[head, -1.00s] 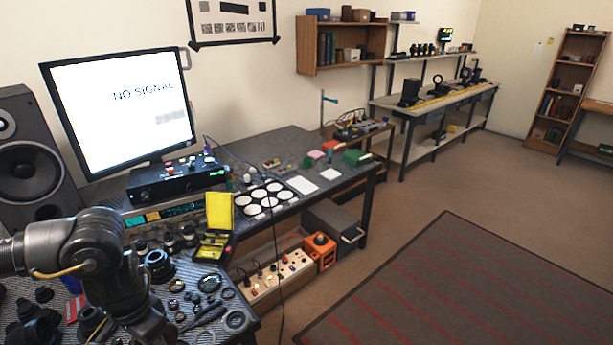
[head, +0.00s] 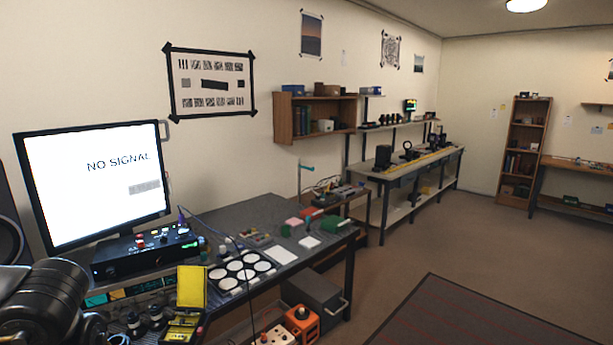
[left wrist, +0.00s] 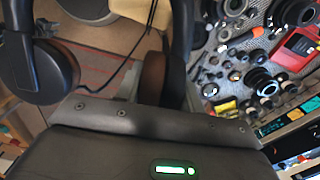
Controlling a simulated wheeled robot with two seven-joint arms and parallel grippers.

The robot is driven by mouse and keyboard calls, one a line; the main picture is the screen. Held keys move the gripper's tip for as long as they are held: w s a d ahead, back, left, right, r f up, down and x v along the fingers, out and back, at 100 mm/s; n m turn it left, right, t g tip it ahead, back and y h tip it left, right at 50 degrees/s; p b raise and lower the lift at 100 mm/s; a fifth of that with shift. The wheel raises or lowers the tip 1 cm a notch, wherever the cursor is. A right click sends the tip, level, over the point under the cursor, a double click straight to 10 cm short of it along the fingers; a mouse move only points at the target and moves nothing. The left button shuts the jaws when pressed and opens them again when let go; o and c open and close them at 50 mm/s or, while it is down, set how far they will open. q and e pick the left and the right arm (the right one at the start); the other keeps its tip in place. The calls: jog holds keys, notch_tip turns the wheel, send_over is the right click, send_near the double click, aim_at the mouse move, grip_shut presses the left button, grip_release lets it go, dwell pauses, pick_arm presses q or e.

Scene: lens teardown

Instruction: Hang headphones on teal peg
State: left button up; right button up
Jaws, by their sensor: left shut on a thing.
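The black headphones (left wrist: 40,70) hang in my left gripper (left wrist: 88,10) in the left wrist view. One round ear cup is at the left, and a brown-padded cup is near the middle; the headband runs out of the top of the picture. The fingertips are mostly hidden or cut off. In the head view only my left arm shows at the lower left; the gripper and headphones are out of view. A small teal peg (head: 307,167) sticks out from an upright post behind the far end of the bench, well apart from my arm. My right gripper is not in view.
The workbench (head: 262,211) carries a monitor (head: 95,195), a black control box (head: 145,250), a yellow case (head: 191,287) and a tray of white discs (head: 239,272). An orange box (head: 302,322) stands low beside it. The floor (head: 480,250) at the right is open.

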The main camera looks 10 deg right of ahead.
pick_arm(q)
jog(key=shift+w, duration=0.1)
dwell(0.4)
jog(key=n, duration=0.5)
dwell(0.8)
